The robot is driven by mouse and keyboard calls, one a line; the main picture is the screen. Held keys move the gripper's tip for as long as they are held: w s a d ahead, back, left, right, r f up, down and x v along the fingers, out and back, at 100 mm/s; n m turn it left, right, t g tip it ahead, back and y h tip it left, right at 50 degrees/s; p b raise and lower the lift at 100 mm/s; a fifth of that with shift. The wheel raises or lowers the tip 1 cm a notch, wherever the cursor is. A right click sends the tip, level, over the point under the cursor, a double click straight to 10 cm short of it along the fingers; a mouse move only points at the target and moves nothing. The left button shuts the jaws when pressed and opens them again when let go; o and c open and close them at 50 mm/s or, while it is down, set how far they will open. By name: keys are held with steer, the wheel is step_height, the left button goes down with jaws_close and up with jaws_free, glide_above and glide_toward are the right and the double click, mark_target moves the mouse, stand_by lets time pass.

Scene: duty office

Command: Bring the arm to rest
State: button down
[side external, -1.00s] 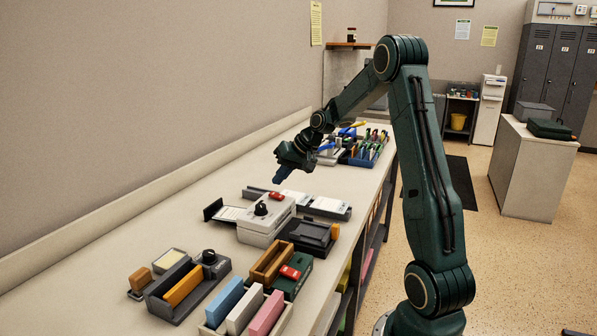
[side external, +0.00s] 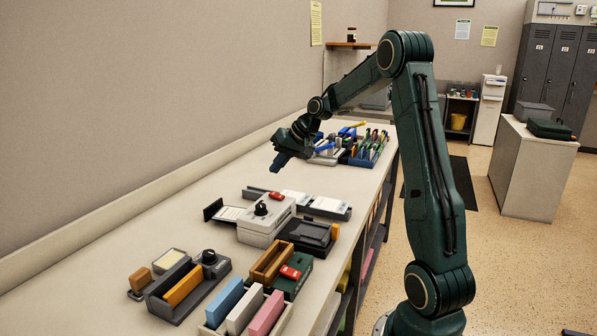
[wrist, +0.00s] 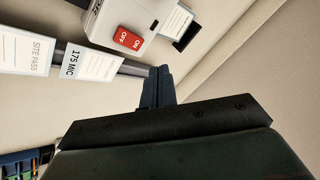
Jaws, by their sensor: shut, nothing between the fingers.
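My gripper (side external: 281,163) hangs above the counter (side external: 122,247) at the end of my raised, bent arm, in the side external view. It is shut and empty, with its fingers pointing down. It is clear of everything below it.
Below and nearer stands a white machine (side external: 266,222) with a red switch (wrist: 134,40). Cards (side external: 322,206) lie in a dark tray behind it. A blue rack (side external: 367,152) of coloured items stands farther back. Blocks and trays fill the near counter.

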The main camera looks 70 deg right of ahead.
steer(key=s+a+r+n+g, duration=0.15)
steer(key=s+a+r, duration=0.25)
steer(key=a, duration=0.6)
steer(key=s+a+r+n, duration=0.3)
steer(key=s+a, duration=0.1)
steer(key=a, duration=0.5)
steer(key=s+a+n, duration=0.1)
steer(key=s+a, duration=0.3)
steer(key=s, duration=0.4)
steer(key=s+a+f+n, duration=0.1)
steer(key=s+a+n, duration=0.1)
steer(key=s+a, duration=0.3)
steer(key=shift+s+a+f+h, duration=0.3)
steer(key=shift+s+h, duration=0.1)
steer(key=shift+s, duration=1.7)
